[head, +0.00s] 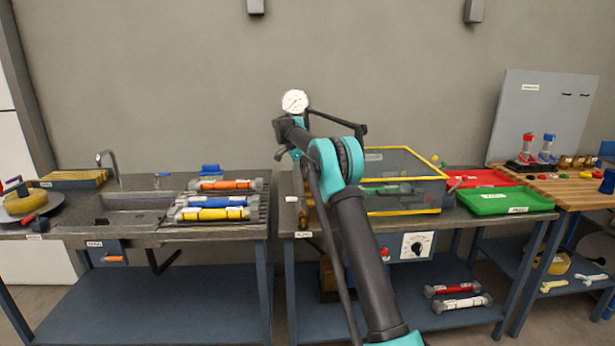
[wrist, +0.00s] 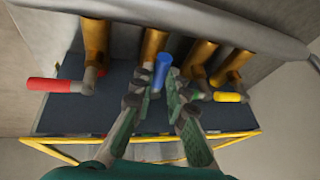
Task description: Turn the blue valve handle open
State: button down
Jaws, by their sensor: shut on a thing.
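The blue valve handle (wrist: 161,72) is in the middle of the wrist view, in front of a row of brass valve bodies (wrist: 153,43). My gripper (wrist: 160,78) has its fingers on both sides of the blue handle and is shut on it. The handle points toward the camera, roughly along the fingers. In the head view my arm covers most of the area around the valves, and I cannot make out the blue handle there.
A red handle (wrist: 50,86) is left of my gripper and a yellow handle (wrist: 228,97) is right of it. A yellow-edged clear box (head: 408,149) stands on the bench beside my arm. A round white gauge (head: 295,101) shows above.

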jog(key=shift+w+m, duration=0.25)
jog(key=shift+m, duration=0.25)
jog(key=shift+g, duration=0.3)
jog(key=c, duration=1.5)
grip_release()
jog(key=v, duration=1.2)
jog(key=shift+a, duration=0.1)
